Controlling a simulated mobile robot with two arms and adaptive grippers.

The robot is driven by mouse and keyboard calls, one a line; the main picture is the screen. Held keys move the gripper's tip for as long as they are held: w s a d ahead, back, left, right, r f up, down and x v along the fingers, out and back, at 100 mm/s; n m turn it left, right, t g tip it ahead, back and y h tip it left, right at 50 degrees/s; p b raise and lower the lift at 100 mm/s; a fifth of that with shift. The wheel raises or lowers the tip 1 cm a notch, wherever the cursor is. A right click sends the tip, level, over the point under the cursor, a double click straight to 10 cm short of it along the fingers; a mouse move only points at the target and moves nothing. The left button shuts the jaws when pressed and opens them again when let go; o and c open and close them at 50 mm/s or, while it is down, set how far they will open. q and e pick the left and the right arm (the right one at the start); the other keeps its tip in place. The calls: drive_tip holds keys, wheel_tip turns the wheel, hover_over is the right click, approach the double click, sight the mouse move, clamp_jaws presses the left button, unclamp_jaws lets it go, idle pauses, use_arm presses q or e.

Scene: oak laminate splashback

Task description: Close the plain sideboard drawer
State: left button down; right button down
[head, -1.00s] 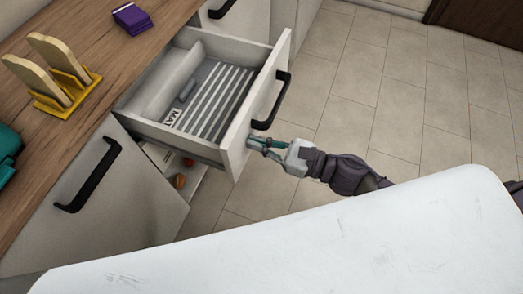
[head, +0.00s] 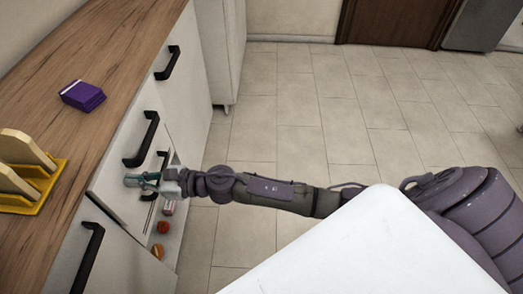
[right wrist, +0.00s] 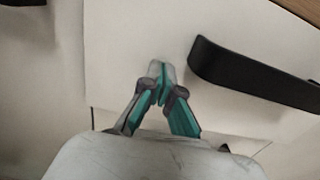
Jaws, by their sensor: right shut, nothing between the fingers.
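In the right wrist view, the shut fingertips (right wrist: 160,75) lie over the pale front (right wrist: 125,50), left of the dark handle (right wrist: 255,72). Whether they touch cannot be told. My left gripper is not in view.
A purple stack (head: 82,95) and a yellow rack (head: 35,190) holding wooden boards stand on the wooden worktop (head: 115,50). Small red (head: 163,227) and orange (head: 158,250) items show low down below the drawer. Tiled floor (head: 300,110) to the right is clear.

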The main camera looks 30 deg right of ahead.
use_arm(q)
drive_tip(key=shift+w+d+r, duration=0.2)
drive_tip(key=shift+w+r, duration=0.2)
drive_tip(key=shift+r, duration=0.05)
use_arm(e)
drive_tip(key=x, duration=0.2)
drive_tip(key=shift+w+a+r, duration=0.15)
drive_tip(key=shift+a, duration=0.05)
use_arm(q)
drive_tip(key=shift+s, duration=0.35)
use_arm(e)
drive_tip(key=shift+r, duration=0.15)
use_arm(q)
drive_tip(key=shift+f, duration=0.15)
